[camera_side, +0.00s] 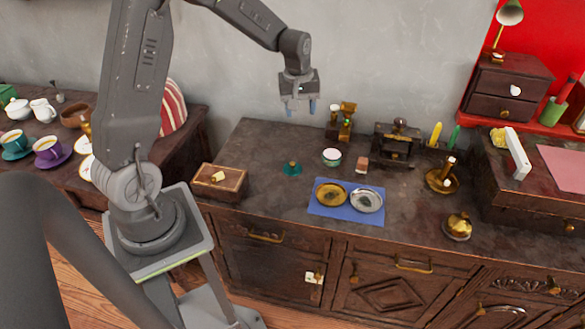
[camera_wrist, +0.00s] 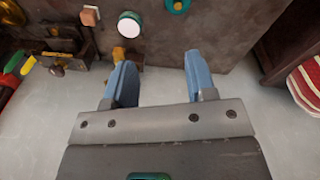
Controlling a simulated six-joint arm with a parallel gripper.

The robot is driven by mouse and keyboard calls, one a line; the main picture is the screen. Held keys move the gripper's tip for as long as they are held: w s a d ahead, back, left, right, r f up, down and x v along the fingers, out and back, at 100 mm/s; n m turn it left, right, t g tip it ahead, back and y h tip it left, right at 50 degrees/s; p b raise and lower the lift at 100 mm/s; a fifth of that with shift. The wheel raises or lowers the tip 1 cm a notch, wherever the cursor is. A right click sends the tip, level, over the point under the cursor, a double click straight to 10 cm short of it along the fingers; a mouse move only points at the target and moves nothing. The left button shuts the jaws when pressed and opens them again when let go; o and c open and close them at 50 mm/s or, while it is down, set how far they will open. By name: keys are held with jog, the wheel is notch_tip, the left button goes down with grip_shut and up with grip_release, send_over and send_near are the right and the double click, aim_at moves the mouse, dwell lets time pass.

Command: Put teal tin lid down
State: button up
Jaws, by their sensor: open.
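The teal tin lid (camera_side: 292,169) lies on the dark cabinet top with its small gold knob upward. It also shows at the top edge of the wrist view (camera_wrist: 178,5), partly cut off. A round tin with a white top and green side (camera_side: 332,156) stands just to the right of the lid, apart from it; it shows in the wrist view too (camera_wrist: 130,25). My gripper (camera_side: 301,108) is open and empty, raised above the cabinet near the wall. Its two blue fingers (camera_wrist: 158,75) are spread wide with nothing between them.
A blue mat (camera_side: 318,211) with two round metal dishes lies in front. A wooden box (camera_side: 219,183) stands at the left, and a brass instrument (camera_side: 346,122) at the back. A small pinkish block (camera_side: 361,164) sits by the tin. The cabinet top around the lid is clear.

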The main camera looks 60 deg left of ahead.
jog(key=w+a+f+n+g, duration=0.1)
jog(key=a+f+n, duration=0.15)
jog(key=f, duration=0.35)
jog(key=a+f+n, duration=0.1)
jog(key=a+f, duration=0.3)
jog(key=f, duration=0.1)
send_over(292, 163)
jog(key=shift+h, duration=0.3)
notch_tip(292, 163, down, 8)
jog(key=shift+a, duration=0.1)
jog(key=shift+w+f, duration=0.1)
jog(key=shift+f, duration=2.8)
jog(key=shift+c, duration=0.3)
grip_shut()
